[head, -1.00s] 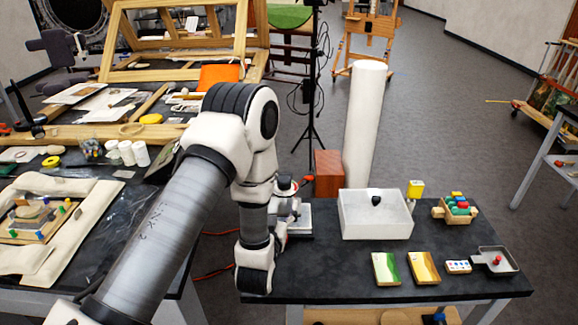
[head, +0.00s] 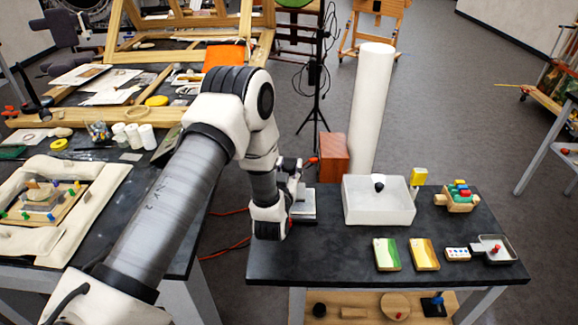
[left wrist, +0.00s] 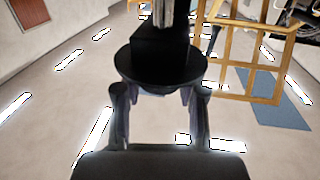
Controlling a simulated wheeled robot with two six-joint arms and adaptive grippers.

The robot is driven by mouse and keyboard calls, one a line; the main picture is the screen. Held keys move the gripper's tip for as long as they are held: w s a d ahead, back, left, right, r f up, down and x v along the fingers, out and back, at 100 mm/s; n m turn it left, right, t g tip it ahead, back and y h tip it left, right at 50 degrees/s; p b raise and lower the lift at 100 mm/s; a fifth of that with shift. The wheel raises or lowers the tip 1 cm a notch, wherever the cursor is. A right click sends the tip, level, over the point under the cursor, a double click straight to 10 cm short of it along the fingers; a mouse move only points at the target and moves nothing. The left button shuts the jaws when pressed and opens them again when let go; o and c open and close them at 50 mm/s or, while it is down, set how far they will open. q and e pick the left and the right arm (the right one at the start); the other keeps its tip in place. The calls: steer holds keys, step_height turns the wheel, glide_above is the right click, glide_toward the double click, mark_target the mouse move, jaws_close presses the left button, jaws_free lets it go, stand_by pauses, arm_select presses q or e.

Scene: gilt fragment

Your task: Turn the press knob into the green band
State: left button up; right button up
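A small device with a pale base (head: 306,208), which may be the press, stands at the left end of the near dark table, largely hidden behind my left arm. My left gripper (head: 291,178) is beside it, partly hidden by my own wrist. In the left wrist view the two fingers of the gripper (left wrist: 159,97) are wide apart. A black disc (left wrist: 160,70) under a black block shows at the fingertips, perhaps the knob. I cannot tell whether the fingers touch it. No green band shows on the device. My right gripper is not in view.
A white box (head: 378,205), a toy with coloured blocks (head: 459,198), green (head: 386,255) and yellow (head: 424,254) cards and a grey pan (head: 494,249) stand on the table (head: 330,258). A red-brown block (head: 334,153) and a white column (head: 370,110) rise behind.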

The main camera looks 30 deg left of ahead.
arm_select(q)
steer(key=shift+m+h, duration=0.3)
